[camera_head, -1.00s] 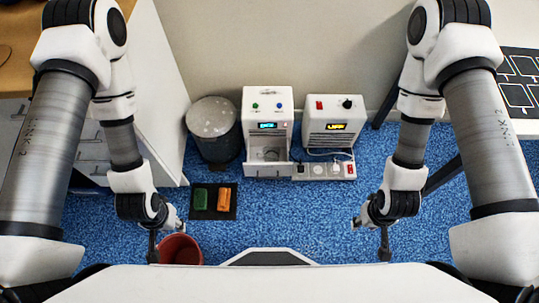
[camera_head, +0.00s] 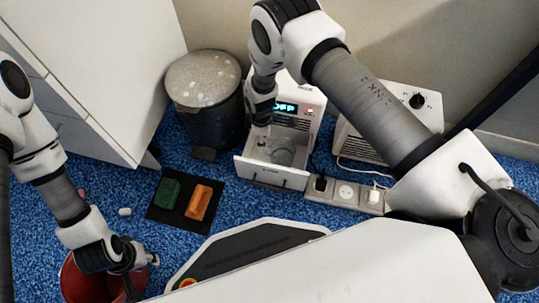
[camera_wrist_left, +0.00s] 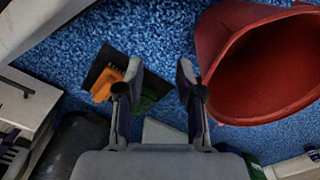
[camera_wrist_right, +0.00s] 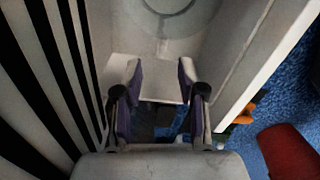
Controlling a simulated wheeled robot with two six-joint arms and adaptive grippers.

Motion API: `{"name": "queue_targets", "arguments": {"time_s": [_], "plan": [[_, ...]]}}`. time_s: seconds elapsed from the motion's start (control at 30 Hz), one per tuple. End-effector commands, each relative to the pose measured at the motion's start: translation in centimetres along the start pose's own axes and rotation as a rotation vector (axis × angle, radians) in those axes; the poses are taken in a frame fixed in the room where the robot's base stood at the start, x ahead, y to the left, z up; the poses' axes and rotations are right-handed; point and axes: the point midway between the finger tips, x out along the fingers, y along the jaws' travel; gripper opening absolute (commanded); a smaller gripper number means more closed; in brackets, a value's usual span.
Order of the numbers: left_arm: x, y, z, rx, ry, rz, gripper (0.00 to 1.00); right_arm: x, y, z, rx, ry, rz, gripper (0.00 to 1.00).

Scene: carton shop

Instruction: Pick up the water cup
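The white machine (camera_head: 309,100) with a lit display has a low open tray (camera_head: 272,176) at its front. A pale round shape (camera_head: 284,152) lies in the tray; it may be the water cup, but I cannot tell. A round outline (camera_wrist_right: 172,5) also shows at the top edge of the right wrist view. My right gripper (camera_head: 262,140) is at the tray, left of the round shape. In the right wrist view its fingers (camera_wrist_right: 160,82) are apart with nothing held between them. My left gripper (camera_head: 146,262) is beside the red bucket (camera_head: 72,280), its fingers (camera_wrist_left: 158,66) open and empty.
A dark bin (camera_head: 206,112) stands left of the machine. A black mat (camera_head: 166,214) carries a green block (camera_head: 167,191) and an orange block (camera_head: 199,202). A power strip (camera_head: 345,194) lies to the right, before a second white device (camera_head: 427,97). A white cabinet (camera_head: 110,60) is at left.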

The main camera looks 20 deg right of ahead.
Motion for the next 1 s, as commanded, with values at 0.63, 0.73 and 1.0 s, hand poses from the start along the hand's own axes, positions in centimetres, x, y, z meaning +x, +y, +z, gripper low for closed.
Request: {"name": "queue_targets", "arguments": {"time_s": [0.63,0.73,1.0], "plan": [[4.7,-0.1,-0.2,-0.008,0.006,-0.001,0.37,7.6,0.0,0.0,-0.001,0.000,0.000,0.40],[4.6,-0.1,-0.3,-0.008,0.007,-0.001,0.37,7.5,0.0,0.0,-0.001,0.000,-0.001,0.40],[4.6,-0.1,-0.2,-0.008,0.006,-0.001,0.37,7.5,0.0,0.0,-0.001,0.000,-0.001,0.00]]}}
